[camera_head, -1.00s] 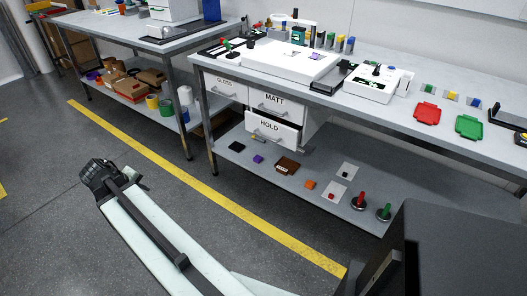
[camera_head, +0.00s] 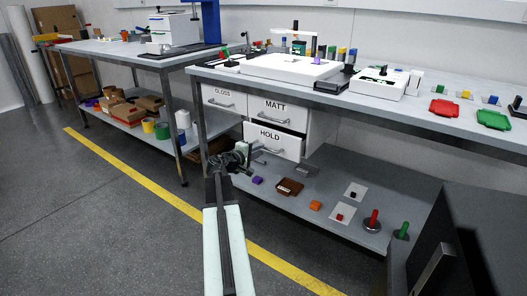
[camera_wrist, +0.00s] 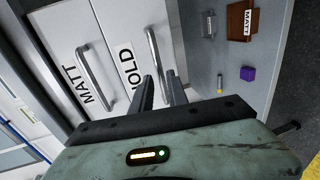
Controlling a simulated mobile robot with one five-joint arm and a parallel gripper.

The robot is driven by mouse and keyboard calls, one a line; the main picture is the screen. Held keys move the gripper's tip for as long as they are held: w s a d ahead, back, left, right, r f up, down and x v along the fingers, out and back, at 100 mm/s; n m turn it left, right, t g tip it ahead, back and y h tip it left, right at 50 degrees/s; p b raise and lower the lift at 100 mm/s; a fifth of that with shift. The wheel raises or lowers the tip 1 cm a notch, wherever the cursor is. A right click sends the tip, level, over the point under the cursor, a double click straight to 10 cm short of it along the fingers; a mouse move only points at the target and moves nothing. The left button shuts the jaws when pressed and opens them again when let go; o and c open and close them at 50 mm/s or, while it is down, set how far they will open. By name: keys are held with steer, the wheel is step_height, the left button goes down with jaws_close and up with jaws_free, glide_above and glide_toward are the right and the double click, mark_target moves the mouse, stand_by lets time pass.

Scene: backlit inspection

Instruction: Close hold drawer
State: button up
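The white HOLD drawer (camera_head: 288,147) is the lowest of the labelled drawers under the bench on the right. Its front stands out a little past the MATT drawer above it. In the wrist view the HOLD drawer front (camera_wrist: 128,88) carries a grey bar handle (camera_wrist: 153,48). My gripper (camera_head: 246,150) is at the left side of the HOLD drawer front in the head view. In the wrist view my gripper (camera_wrist: 160,76) has its two fingers apart, with the lower end of the handle between or just behind them. Whether they touch it I cannot tell.
The MATT drawer (camera_head: 283,110) and GLOSS drawer (camera_head: 224,98) look shut. The lower shelf (camera_head: 330,180) holds a brown box (camera_head: 290,187), a purple block (camera_head: 257,181) and other small items below my gripper. A bench leg (camera_head: 202,130) stands left of the drawers.

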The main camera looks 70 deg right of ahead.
steer(key=x, duration=0.4)
steer(key=shift+d+b, duration=0.1)
steer(key=shift+b, duration=0.2)
jaws_close()
stand_by(1.0)
